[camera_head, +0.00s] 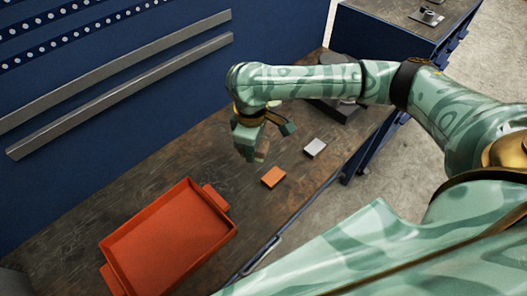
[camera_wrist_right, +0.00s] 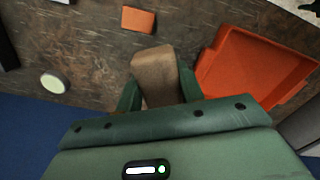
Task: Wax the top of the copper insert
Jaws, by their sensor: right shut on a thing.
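A small flat copper-orange block, the copper insert by its colour (camera_head: 273,177), lies on the workbench; it also shows in the right wrist view (camera_wrist_right: 138,19). My right gripper (camera_head: 265,148) is shut on a tan-brown block (camera_wrist_right: 155,78), perhaps the wax, which sticks out between the fingers. In the head view the held block (camera_head: 262,150) is partly hidden by the fingers. The gripper is above the bench, to the upper left of the insert in the head view, and the block appears apart from it. My left gripper is not in view.
An orange-red tray (camera_head: 170,240) with end handles sits on the workbench (camera_head: 85,215) at lower left. A light grey block (camera_head: 315,148) lies right of the insert. A dark device (camera_head: 338,108) stands behind my right arm. A pale round disc shows in the wrist view (camera_wrist_right: 55,83).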

